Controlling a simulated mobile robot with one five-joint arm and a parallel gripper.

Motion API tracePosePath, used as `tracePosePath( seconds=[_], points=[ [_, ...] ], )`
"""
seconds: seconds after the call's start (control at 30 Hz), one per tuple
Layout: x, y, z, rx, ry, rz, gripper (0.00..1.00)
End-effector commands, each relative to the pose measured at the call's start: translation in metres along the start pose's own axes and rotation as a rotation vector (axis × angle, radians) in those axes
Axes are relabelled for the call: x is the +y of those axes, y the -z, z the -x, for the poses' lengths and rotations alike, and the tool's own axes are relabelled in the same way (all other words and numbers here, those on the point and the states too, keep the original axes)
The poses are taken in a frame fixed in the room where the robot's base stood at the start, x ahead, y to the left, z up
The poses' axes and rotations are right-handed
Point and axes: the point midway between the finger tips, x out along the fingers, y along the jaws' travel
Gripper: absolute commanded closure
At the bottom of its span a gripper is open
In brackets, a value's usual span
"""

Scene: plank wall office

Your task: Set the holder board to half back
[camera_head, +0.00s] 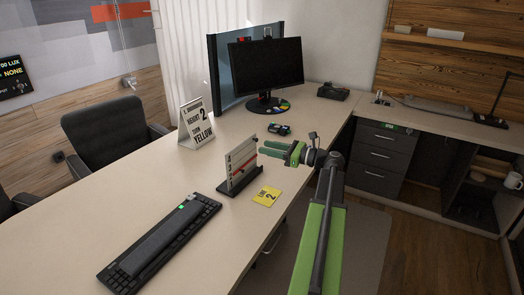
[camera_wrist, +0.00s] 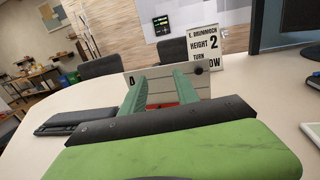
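The holder board (camera_head: 241,160) is a small pale upright panel with dark marks and a red strip, set in a black base (camera_head: 240,186) on the desk. My gripper (camera_head: 262,147) is just right of the board, its green fingers pointing left toward it. In the wrist view the fingers (camera_wrist: 169,88) are apart, with the board (camera_wrist: 166,82) beyond and between them. A red part shows low between the fingers. I cannot tell whether a fingertip touches the board. The board's lower part is hidden in the wrist view.
A yellow card (camera_head: 267,196) lies in front of the base. A keyboard (camera_head: 160,243) is at the front left. A sign (camera_head: 196,123) reading "HEIGHT 2 TURN YELLOW" stands behind. A monitor (camera_head: 265,65) and a small dark device (camera_head: 279,129) are farther back.

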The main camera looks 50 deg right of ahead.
Motion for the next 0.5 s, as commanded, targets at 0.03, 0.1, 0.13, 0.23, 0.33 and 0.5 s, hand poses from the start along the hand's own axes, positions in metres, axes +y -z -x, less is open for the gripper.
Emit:
tracePosePath(
  seconds=[0.03, 0.1, 0.13, 0.23, 0.33, 0.5],
  points=[
    [-0.016, 0.015, 0.037, 0.0, 0.056, 0.0, 0.63],
    [-0.03, 0.021, 0.075, -0.001, 0.111, 0.001, 0.63],
    [-0.034, 0.022, 0.087, -0.001, 0.129, 0.001, 0.63],
    [-0.041, 0.024, 0.109, -0.002, 0.161, 0.002, 0.63],
    [-0.042, 0.023, 0.114, -0.001, 0.168, 0.002, 0.63],
    [-0.044, 0.022, 0.099, -0.001, 0.164, 0.002, 0.63]
  ],
)
